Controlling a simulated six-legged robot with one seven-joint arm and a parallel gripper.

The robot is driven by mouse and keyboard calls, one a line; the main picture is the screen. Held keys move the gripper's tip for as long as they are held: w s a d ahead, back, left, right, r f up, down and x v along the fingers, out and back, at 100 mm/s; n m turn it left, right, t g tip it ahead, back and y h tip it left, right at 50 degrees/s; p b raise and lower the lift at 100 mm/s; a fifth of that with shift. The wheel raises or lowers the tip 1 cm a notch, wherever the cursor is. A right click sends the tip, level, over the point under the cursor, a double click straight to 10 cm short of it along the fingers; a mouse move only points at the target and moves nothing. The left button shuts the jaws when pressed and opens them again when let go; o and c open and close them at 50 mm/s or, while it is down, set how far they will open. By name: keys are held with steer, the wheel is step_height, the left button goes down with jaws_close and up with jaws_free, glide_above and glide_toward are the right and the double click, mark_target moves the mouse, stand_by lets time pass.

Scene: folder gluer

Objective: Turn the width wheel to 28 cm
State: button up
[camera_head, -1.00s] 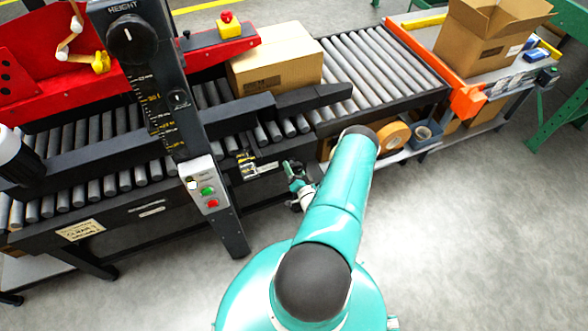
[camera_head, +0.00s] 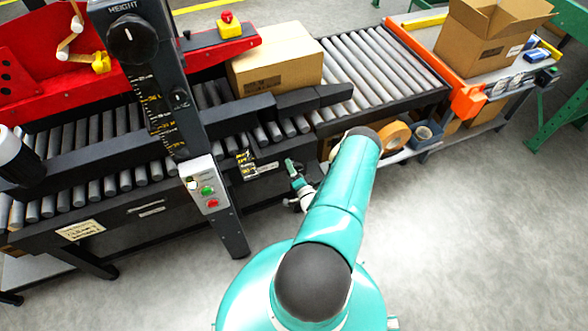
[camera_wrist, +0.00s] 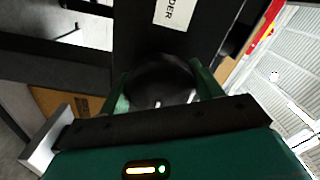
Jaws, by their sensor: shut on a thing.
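The width wheel (camera_wrist: 160,80) is a dark round knob on the black side of the machine in the wrist view. My gripper (camera_wrist: 165,88) has its green fingers on either side of the wheel and is shut on it. In the head view my gripper (camera_head: 294,172) is low against the conveyor's front side, partly behind my arm. The wheel cannot be made out there. A width scale (camera_head: 243,162) with yellow marks and a pale label sits left of my gripper; its reading is too small to tell.
A black column with a height knob (camera_head: 132,40) and a button box (camera_head: 203,186) stands to the left. A closed carton (camera_head: 275,70) lies on the rollers. An open carton (camera_head: 490,35) stands at the back right.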

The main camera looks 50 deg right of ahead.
steer(key=o, duration=1)
steer(key=v, duration=1.4)
